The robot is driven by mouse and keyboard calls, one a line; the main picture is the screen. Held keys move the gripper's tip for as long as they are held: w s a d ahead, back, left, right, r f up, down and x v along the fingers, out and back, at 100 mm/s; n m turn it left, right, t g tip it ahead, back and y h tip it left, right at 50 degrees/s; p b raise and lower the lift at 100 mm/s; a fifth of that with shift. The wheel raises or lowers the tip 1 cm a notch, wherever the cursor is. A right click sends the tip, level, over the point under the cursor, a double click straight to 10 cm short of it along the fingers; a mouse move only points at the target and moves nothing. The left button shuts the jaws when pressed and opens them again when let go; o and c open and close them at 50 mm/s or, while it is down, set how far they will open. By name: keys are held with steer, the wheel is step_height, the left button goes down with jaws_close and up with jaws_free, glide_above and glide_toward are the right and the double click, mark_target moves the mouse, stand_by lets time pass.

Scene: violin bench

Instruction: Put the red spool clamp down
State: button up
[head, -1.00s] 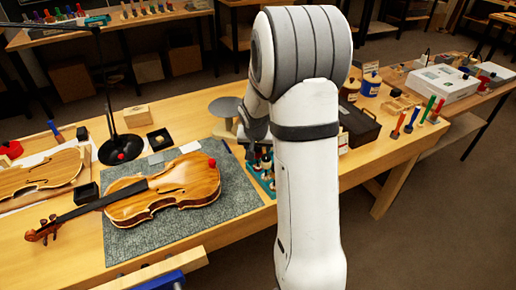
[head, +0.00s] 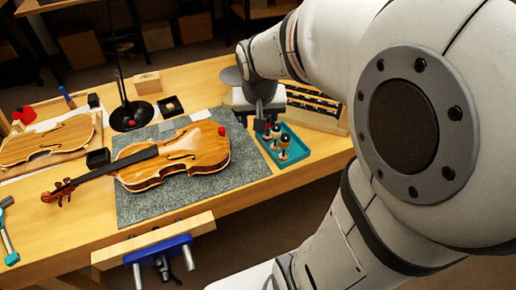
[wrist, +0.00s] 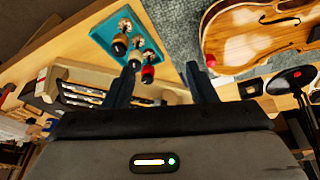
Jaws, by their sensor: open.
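The teal tray (head: 301,153) lies right of the violin and holds several spool clamps with dark knobs. The red spool clamp (wrist: 148,74), a dark-topped clamp with a red band, stands at the tray's near end in the wrist view. My gripper (wrist: 162,77) is open, its two fingers apart, with this clamp showing between them, closer to the left finger. No finger is seen pressed on it. In the head view my gripper (head: 262,122) is low at the tray's back-left side and partly hides the clamps.
The violin (head: 185,155) lies on a grey mat (head: 245,170), with a small red piece (head: 221,131) at its edge. A wooden tool rack (head: 318,118) stands behind the tray. A black lamp base (head: 130,117) stands at the back. A blue vise (head: 160,250) is at the front edge.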

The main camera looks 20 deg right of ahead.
steer(key=s+a+n+y, duration=0.1)
steer(key=s+a+n, duration=0.2)
steer(key=s, duration=0.9)
steer(key=shift+a+g, duration=0.4)
steer(key=shift+a, duration=0.8)
